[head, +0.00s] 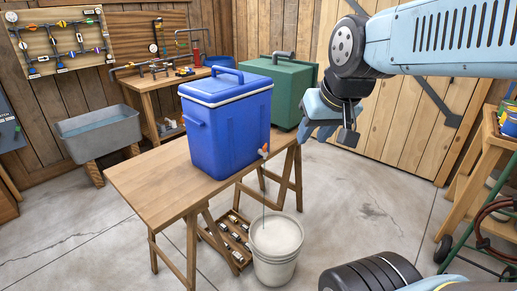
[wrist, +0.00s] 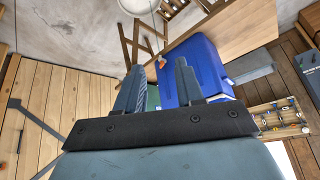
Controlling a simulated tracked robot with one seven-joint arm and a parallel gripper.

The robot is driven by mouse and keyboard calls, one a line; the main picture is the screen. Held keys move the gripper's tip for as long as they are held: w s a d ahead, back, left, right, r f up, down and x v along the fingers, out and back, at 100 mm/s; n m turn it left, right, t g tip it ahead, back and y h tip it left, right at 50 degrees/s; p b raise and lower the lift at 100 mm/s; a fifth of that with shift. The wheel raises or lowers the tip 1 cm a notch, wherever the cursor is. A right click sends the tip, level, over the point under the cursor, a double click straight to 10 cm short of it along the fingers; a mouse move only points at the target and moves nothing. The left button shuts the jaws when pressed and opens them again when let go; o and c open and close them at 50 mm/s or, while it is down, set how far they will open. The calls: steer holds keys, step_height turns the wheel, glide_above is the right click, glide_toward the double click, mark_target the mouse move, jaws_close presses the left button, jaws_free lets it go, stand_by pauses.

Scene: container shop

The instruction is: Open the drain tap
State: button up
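A blue cooler (head: 225,130) with a white-rimmed lid stands on a wooden trestle table (head: 150,185). The drain tap (head: 263,152), with an orange part, sticks out low on the cooler's right side. A thin dark line hangs from near the tap to the white bucket (head: 276,250) on the floor. My gripper (head: 331,130) is in the air right of the cooler, apart from the tap. In the wrist view its two fingers (wrist: 159,90) are spread with nothing between them. The cooler (wrist: 198,68) and the small orange tap (wrist: 162,63) show beyond them.
A green box (head: 283,88) stands behind the cooler. A crate with bottles (head: 232,240) sits under the table beside the bucket. A metal trough (head: 98,134) and a workbench (head: 160,95) stand at the back left.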

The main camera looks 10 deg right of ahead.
steer(key=w+a+f+m+t+y, duration=0.1)
steer(key=w+a+f+m, duration=0.3)
steer(key=w, duration=0.7)
steer(key=w+a+f+t, duration=0.1)
steer(key=w+a+f, duration=0.35)
steer(key=w, duration=0.75)
steer(key=m+t+h, duration=0.3)
steer(key=t+h, duration=0.1)
steer(key=h, duration=0.5)
glide_toward(263, 150)
steer(key=s+a+f, duration=0.2)
steer(key=s, duration=0.1)
steer(key=f+t+h, duration=0.1)
steer(key=t+h, duration=0.1)
steer(key=t, duration=0.1)
steer(key=shift+n, duration=0.4)
steer(key=x, duration=1.3)
steer(key=shift+r, duration=0.15)
steer(key=shift+c, duration=0.4)
steer(key=shift+h, duration=0.3)
jaws_close()
